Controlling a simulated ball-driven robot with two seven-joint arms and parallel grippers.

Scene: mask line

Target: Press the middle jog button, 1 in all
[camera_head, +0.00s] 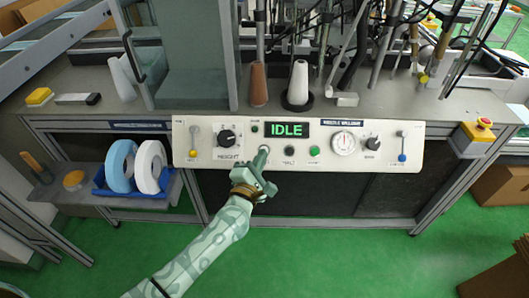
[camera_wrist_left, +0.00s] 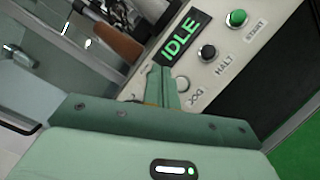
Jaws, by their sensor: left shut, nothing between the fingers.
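The pale control panel (camera_head: 383,155) runs along the bench front with a green IDLE display (camera_head: 287,130). In the left wrist view the pale round jog button (camera_wrist_left: 182,84) sits above its JOG label, left of the black HALT button (camera_wrist_left: 206,53) and the green START button (camera_wrist_left: 237,18). My left gripper (camera_head: 263,152) is shut and empty, its tips at the panel just below the display. It largely hides the jog button in the head view. In the left wrist view the fingertips (camera_wrist_left: 158,74) overlap the panel beside the jog button; I cannot tell whether they touch it. My right gripper is not in view.
A black HEIGHT knob (camera_head: 227,137) and a yellow-tipped lever (camera_head: 193,142) are left of the gripper. A white dial (camera_head: 344,142) and a blue-tipped lever (camera_head: 402,146) are to the right. A red stop button (camera_head: 484,123) is farther right. Floor in front is clear.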

